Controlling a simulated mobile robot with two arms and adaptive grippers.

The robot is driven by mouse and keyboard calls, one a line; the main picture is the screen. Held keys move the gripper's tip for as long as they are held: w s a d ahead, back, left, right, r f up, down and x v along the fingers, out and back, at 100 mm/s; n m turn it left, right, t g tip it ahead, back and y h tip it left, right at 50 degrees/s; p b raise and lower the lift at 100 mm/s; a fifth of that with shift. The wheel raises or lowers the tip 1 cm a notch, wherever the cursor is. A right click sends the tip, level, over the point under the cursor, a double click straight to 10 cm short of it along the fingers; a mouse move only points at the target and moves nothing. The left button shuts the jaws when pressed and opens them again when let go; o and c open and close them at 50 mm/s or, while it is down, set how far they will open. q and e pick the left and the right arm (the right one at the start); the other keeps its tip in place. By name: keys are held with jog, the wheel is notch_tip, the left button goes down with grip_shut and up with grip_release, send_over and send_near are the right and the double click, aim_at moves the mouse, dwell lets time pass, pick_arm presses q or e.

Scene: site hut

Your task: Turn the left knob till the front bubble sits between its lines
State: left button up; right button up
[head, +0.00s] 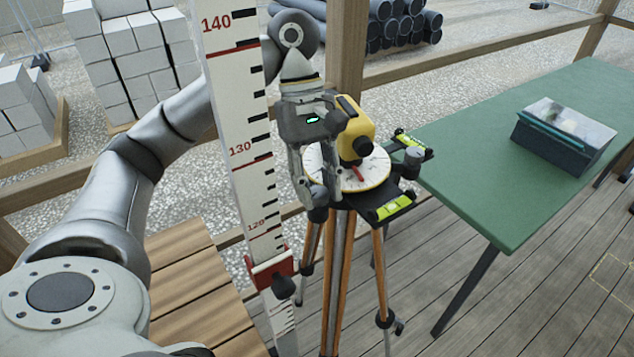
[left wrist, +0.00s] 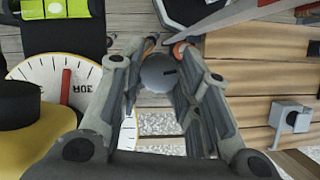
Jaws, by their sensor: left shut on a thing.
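The yellow level (head: 355,128) stands on a black plate with a white round dial (head: 370,172), on a wooden tripod (head: 340,270). My left gripper (head: 316,196) reaches down at the plate's left side and is shut on the left knob (head: 318,213). In the left wrist view the knob's grey round top with a dark mark (left wrist: 158,73) sits between the fingers. The front bubble vial (head: 391,207) is yellow-green at the plate's front edge; it also shows, cut off, in the left wrist view (left wrist: 55,9). I cannot tell exactly where its bubble lies between the lines. My right gripper is out of view.
A tall measuring staff (head: 245,150) stands close left of my gripper. A green table (head: 470,140) with a box (head: 565,135) is at right. Wooden rails run behind.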

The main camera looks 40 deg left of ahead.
pick_arm(q)
jog(key=o, duration=1)
jog(key=v, duration=1.2)
jog(key=shift+s, duration=0.1)
dwell(0.5)
